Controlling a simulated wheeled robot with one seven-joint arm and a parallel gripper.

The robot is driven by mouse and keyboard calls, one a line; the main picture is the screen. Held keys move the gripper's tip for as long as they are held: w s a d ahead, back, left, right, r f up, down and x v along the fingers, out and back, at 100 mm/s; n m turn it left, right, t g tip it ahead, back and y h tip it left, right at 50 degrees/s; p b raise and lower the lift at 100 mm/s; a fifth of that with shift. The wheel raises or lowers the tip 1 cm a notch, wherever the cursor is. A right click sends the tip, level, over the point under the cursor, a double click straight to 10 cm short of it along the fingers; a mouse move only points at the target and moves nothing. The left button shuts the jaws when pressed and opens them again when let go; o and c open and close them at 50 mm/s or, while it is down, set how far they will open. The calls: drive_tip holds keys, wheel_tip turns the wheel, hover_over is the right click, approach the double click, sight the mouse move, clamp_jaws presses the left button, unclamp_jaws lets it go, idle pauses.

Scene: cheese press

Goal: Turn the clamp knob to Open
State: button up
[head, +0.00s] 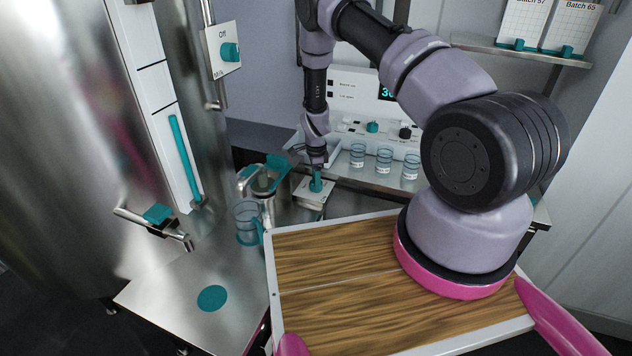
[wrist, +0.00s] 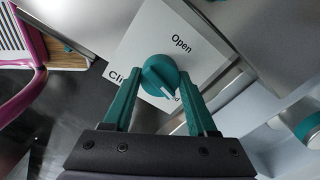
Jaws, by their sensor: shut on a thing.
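The clamp knob (wrist: 160,72) is a round teal knob on a white plate (wrist: 207,62). The plate reads "Open" on one side, and another label beginning "Cl" is partly hidden by the knob and a finger. The knob's white pointer mark faces down and slightly right in the wrist view, away from "Open". My gripper (wrist: 160,88) has its two teal fingers on either side of the knob and is shut on it. In the head view, my gripper (head: 316,168) points straight down onto the knob (head: 316,184) above its white plate (head: 311,195).
A clear jug (head: 247,222) and a metal spout (head: 248,178) stand just left of the knob. Several small beakers (head: 384,160) sit on the shelf to the right. A tap with a teal handle (head: 157,214) juts out at left. My wood-topped deck fills the front.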

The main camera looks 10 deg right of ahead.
drive_tip(key=n, duration=0.4)
drive_tip(key=shift+n, duration=0.3)
drive_tip(key=n, duration=1)
drive_tip(key=shift+n, duration=0.4)
drive_tip(key=n, duration=0.5)
drive_tip(key=o, duration=1.4)
drive_tip(key=shift+c, duration=0.2)
wheel_tip(320, 180, up, 11)
